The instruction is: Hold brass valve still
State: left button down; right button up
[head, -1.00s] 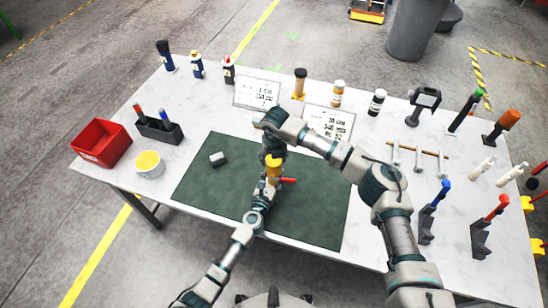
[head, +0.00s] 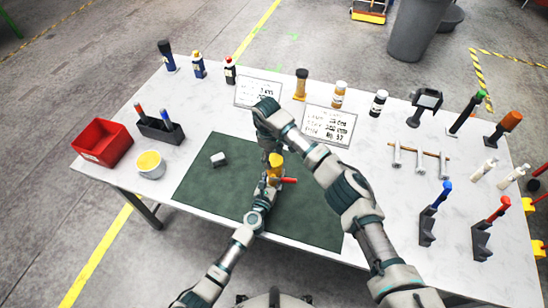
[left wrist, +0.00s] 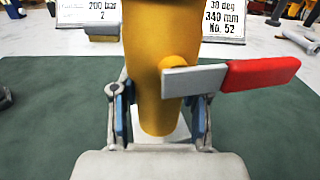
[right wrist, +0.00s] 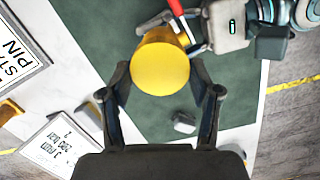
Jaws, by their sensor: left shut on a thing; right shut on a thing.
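The brass valve (head: 276,168) is a yellow upright cylinder with a red-handled lever (head: 288,180) on its side. It stands on the green mat (head: 205,190). In the left wrist view the fingers of my left gripper (left wrist: 161,100) are shut on both sides of the valve's lower body (left wrist: 150,60); the red handle (left wrist: 262,74) points right. My right gripper (head: 271,151) reaches down from above. In the right wrist view its fingers (right wrist: 163,82) are on either side of the valve's round top (right wrist: 160,68), shut on it; finger contact is hard to see.
A small grey block (head: 218,159) lies on the mat, left of the valve. A red bin (head: 102,142), a yellow-filled cup (head: 150,163) and a dark holder (head: 160,130) stand left. Two printed cards (head: 330,125) and several bottles line the back. Tools on stands fill the right side.

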pick_arm(q)
jog(key=shift+s+f, duration=0.15)
pick_arm(e)
jog(key=shift+d+f+m, duration=0.1)
jog(key=shift+d+m, duration=0.05)
jog(key=shift+m, duration=0.55)
jog(key=shift+s, duration=0.1)
jog(key=o, duration=0.7)
jog(key=shift+d, duration=0.1)
jog(key=shift+o, duration=0.2)
jog(key=shift+r, duration=2.3)
jog(key=shift+c, duration=0.5)
